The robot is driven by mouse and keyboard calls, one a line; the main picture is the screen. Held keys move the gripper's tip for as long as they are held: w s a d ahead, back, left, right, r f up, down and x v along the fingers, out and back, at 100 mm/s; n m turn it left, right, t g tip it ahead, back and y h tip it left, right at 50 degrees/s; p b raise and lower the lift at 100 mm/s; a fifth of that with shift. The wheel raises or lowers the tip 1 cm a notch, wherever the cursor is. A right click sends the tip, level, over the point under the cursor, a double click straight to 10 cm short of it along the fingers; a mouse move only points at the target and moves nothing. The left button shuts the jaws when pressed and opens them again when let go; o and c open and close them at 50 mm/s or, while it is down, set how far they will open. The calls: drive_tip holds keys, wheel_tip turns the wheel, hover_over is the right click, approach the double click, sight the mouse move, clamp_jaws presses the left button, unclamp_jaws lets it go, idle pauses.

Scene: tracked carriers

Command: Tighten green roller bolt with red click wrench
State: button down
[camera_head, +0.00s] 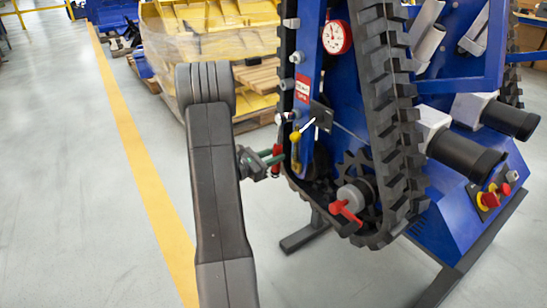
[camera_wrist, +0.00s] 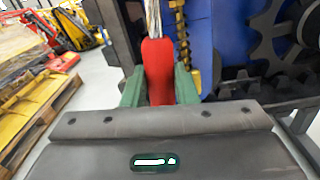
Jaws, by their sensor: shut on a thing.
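My gripper (camera_head: 274,159) is beside the left edge of the blue tracked carrier (camera_head: 310,60). In the wrist view its green fingers (camera_wrist: 158,90) are shut on the red handle of the click wrench (camera_wrist: 158,62). A silver shaft runs up from the handle and out of the top of that view. The red handle (camera_head: 276,150) shows only as a small part between the fingers in the head view. I cannot make out a green roller bolt in either view, nor whether the wrench touches one.
The black track (camera_head: 385,110) and a sprocket (camera_head: 355,170) are right of my gripper. A red lever (camera_head: 346,211) sticks out below. A yellow-topped part (camera_head: 295,136) is close by. A pallet with yellow parts (camera_head: 215,30) stands behind. The floor at left is clear.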

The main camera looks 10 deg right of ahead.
drive_tip(key=shift+w+a+r+m+b, duration=0.15)
drive_tip(key=shift+w+a+m+b, duration=0.1)
drive_tip(key=shift+w+m+b, duration=0.35)
drive_tip(key=shift+s, duration=0.1)
drive_tip(key=shift+s+d+n+p, duration=0.25)
drive_tip(key=shift+s+n+p, duration=0.3)
drive_tip(key=shift+s+n, duration=0.1)
drive_tip(key=shift+s+d+n+p, duration=0.25)
drive_tip(key=shift+s+n+p, duration=0.3)
drive_tip(key=shift+s, duration=0.05)
drive_tip(key=s+d+r+n+p, duration=0.3)
drive_tip(key=s+n+p, duration=0.6)
drive_tip(key=p, duration=0.1)
drive_tip(key=shift+d+r, duration=0.15)
drive_tip(key=shift+r, duration=0.2)
idle(1.4)
drive_tip(key=shift+f, duration=0.1)
